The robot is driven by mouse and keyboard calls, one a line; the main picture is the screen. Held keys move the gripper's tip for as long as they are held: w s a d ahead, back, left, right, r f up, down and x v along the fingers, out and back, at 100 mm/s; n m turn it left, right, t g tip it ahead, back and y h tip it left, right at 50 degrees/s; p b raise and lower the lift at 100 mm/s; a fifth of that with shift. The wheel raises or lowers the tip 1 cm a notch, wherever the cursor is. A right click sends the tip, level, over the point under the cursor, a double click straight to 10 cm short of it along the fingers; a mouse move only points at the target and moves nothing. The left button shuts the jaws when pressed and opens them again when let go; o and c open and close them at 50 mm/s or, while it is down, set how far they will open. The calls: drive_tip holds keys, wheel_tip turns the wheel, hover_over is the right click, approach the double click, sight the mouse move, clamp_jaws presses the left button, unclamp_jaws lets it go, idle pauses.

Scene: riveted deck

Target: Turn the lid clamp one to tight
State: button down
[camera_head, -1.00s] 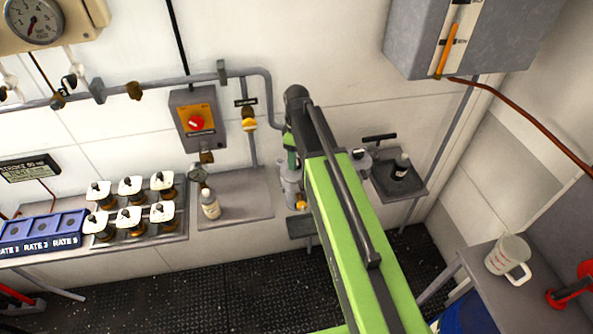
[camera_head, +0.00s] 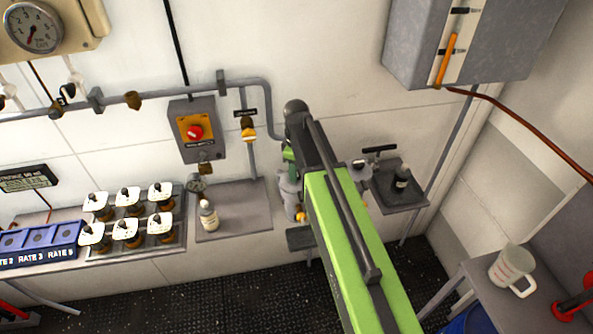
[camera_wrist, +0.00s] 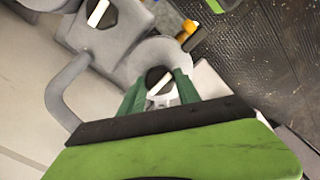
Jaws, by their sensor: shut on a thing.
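My gripper (camera_wrist: 161,92) has green fingers closed around a black round knob with a white bar (camera_wrist: 157,80), which appears to be a lid clamp on a grey housing (camera_wrist: 178,55). The white bar lies slanted in the wrist view. A second dark knob with a white bar (camera_wrist: 98,13) is farther up left on the grey body. I cannot read any number on either clamp. In the head view the grey cylindrical housing (camera_head: 289,197) stands at the wall, partly hidden by my arm, and the fingertips are mostly hidden there.
A bottle (camera_head: 208,215) stands on a grey shelf to the left, beside several white-topped valves (camera_head: 126,228). A grey box (camera_head: 460,45) hangs upper right. A jug (camera_head: 511,265) is on the right bench.

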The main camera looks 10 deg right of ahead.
drive_tip(key=m, duration=0.4)
drive_tip(key=shift+m, duration=0.4)
drive_tip(key=m, duration=0.4)
drive_tip(key=shift+m, duration=0.3)
drive_tip(key=m, duration=0.4)
drive_tip(key=shift+a+m, duration=0.1)
drive_tip(key=shift+m, duration=2.1)
drive_tip(key=c, duration=0.9)
unclamp_jaws()
drive_tip(key=shift+o, duration=0.2)
